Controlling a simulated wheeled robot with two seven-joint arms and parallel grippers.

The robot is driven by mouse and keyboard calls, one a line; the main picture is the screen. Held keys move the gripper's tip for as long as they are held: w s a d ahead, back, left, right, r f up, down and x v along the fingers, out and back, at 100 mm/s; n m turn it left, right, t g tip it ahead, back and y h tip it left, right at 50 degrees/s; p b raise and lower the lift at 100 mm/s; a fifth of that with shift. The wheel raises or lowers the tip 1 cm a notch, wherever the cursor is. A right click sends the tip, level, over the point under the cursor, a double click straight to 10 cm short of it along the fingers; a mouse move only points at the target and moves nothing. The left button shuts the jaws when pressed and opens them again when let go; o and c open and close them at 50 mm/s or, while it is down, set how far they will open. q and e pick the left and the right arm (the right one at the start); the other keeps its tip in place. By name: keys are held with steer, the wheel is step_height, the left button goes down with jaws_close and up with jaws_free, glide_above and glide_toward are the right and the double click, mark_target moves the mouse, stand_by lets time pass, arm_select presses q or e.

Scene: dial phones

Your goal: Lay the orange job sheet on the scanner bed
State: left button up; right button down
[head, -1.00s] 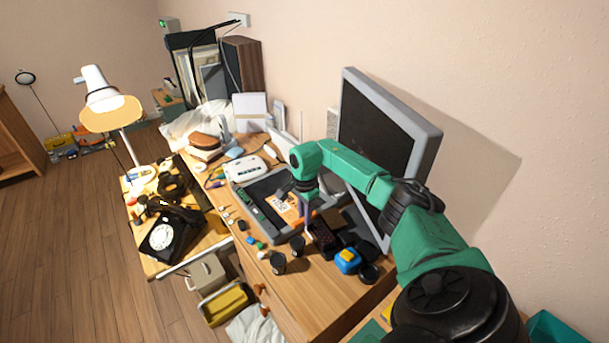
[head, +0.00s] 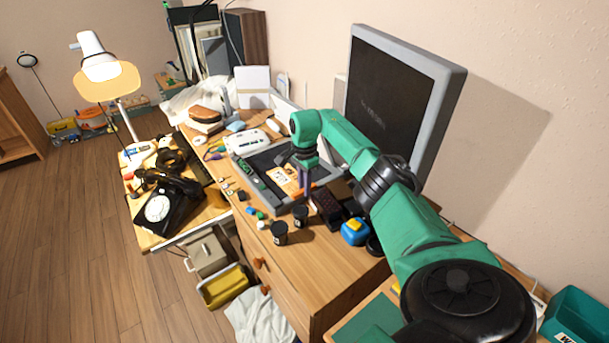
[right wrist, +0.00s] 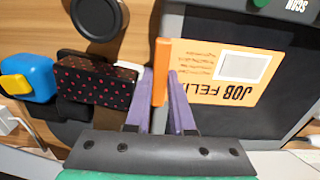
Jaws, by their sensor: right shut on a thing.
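The orange job sheet (head: 284,179) is over the dark bed of the scanner (head: 272,203) in the head view. In the right wrist view the sheet (right wrist: 205,73) shows dark lettering and a pale box, with a thick orange strip along its left edge. My right gripper (head: 304,183) is above the scanner's right part. Its purple fingers (right wrist: 161,100) are shut on that orange strip. The sheet overlaps the dark bed (right wrist: 200,25); I cannot tell whether it touches it. My left gripper is not in view.
A dark red-dotted box (right wrist: 97,80) and a blue and yellow item (head: 355,231) stand right of the scanner. Black pots (head: 279,232) are in front. A large monitor (head: 400,100) stands behind, and a white device (head: 246,141) to the left.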

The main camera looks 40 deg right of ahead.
steer(key=shift+r, duration=0.1)
steer(key=c, duration=0.7)
jaws_free()
step_height(320, 180, up, 15)
steer(key=shift+f, duration=0.2)
steer(key=shift+a+f, duration=0.1)
